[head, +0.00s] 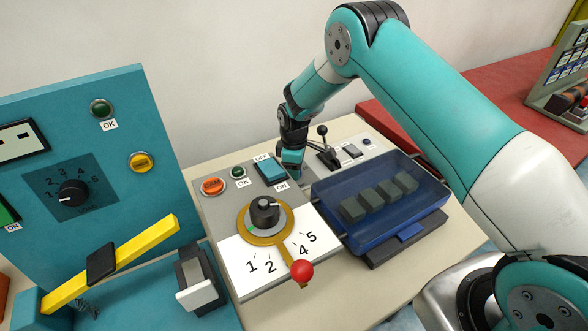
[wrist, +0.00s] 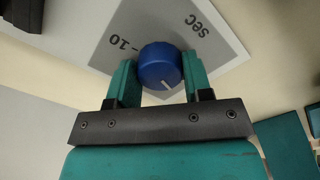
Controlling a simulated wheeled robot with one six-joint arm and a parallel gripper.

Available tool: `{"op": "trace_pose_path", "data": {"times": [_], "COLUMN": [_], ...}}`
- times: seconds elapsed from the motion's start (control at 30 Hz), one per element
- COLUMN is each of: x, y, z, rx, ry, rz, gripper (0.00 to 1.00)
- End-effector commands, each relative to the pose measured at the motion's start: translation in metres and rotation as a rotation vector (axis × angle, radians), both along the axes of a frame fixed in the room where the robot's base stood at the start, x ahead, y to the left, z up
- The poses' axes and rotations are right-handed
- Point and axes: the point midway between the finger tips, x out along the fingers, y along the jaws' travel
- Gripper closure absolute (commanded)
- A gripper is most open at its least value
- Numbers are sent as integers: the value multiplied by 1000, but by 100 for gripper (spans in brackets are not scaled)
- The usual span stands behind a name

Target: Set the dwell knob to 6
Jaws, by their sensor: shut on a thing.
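In the wrist view a round blue knob (wrist: 158,62) sits between the two teal fingers of my gripper (wrist: 160,75), which is shut on its sides. A white pointer line on the knob points toward the palm. The knob is on a grey plate (wrist: 215,62) with the printed marks "10" and "sec"; other scale marks are hidden. In the head view my gripper (head: 292,172) is low at the back of the console, beside the blue OFF/ON rocker, and the held knob cannot be made out there.
The blue rocker (head: 269,170) and a black lever (head: 324,150) stand close to my gripper. A black knob (head: 265,208) with a red-balled arm (head: 301,270) is in front. A blue transparent bin (head: 335,215) with dark blocks is at right. A teal panel (head: 120,130) stands at left.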

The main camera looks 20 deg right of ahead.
Motion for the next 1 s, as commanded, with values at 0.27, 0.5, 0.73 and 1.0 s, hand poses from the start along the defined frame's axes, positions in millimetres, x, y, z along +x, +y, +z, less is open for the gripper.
{"op": "trace_pose_path", "data": {"times": [0.27, 0.5, 0.73, 1.0], "x": [0, 0, 0, 0], "y": [0, 0, 0, 0], "z": [-2, -2, -1, -1], "rx": [0, 0, 0, 0], "ry": [1, 0, 0, 1], "rz": [-231, -459, -677, -927], "gripper": [78, 78, 78, 78]}}
